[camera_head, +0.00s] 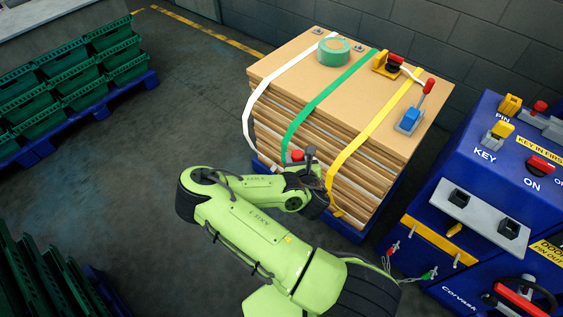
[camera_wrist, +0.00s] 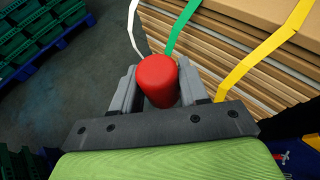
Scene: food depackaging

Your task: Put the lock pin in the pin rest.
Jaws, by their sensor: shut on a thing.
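My gripper (camera_wrist: 158,85) is shut on a red-knobbed piece, which I take to be the lock pin (camera_wrist: 157,78). Its rounded red top stands between the two grey fingers; its lower part is hidden. In the camera_head view the red knob (camera_head: 297,155) shows at my gripper (camera_head: 302,162), before the near side of the board stack. The blue machine (camera_head: 425,210) at the right bears the label PIN (camera_head: 502,118) by a yellow block (camera_head: 510,104). Its front has a grey plate (camera_head: 465,212) with two dark sockets. I cannot tell which part is the pin rest.
The strapped board stack (camera_head: 290,65) stands behind my gripper, with a tape roll (camera_head: 334,52) and strap tools, one being blue with a red handle (camera_head: 410,120), on top. Green crates (camera_head: 75,75) stand at the left. Floor between crates and stack is clear.

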